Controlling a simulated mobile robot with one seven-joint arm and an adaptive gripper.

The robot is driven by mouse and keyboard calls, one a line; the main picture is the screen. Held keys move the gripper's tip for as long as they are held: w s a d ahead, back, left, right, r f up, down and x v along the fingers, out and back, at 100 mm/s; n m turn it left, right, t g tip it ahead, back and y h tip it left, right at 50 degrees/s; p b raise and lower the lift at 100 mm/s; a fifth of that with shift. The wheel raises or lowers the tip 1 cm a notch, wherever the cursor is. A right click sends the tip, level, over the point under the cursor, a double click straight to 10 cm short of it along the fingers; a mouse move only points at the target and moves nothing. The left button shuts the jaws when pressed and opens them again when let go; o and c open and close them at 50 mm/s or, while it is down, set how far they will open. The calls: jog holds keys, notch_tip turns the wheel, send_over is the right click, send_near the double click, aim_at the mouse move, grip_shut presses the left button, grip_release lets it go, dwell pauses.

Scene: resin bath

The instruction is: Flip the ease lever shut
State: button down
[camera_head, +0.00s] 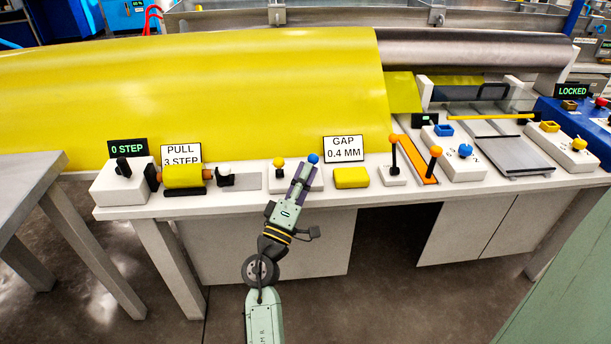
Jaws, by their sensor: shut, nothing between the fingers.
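No label reading "ease" can be made out, so I cannot tell for sure which lever is the ease lever. A blue-knobbed lever (313,158) stands on a white block near the front edge of the bench, with its lower part hidden by my gripper. An orange-knobbed lever (392,138) stands upright farther right on a small white base.
A yellow block (351,178) sits below the "GAP 0.4 MM" sign (343,149). Left is a yellow roller (183,175). Right are another orange knob (436,151), a blue knob (465,150) and a metal plate (510,153). A large yellow sheet (200,90) rises behind.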

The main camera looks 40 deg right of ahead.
jog(key=w+r+p, duration=0.1)
jog(key=w+d+r+n+y+p, duration=0.1)
jog(key=p, duration=0.1)
jog(key=shift+w+d+r, duration=0.25)
jog(key=shift+r, duration=0.05)
jog(key=shift+w+d+r+y+b, duration=0.15)
jog(key=shift+w+d+r+b, duration=0.1)
jog(key=shift+w+d+b, duration=0.25)
jog(key=shift+w+d+r+y+b, duration=0.15)
jog(key=shift+w+d+r+b, duration=0.1)
jog(key=shift+w+b, duration=0.35)
jog(key=shift+w, duration=0.15)
dwell(0.4)
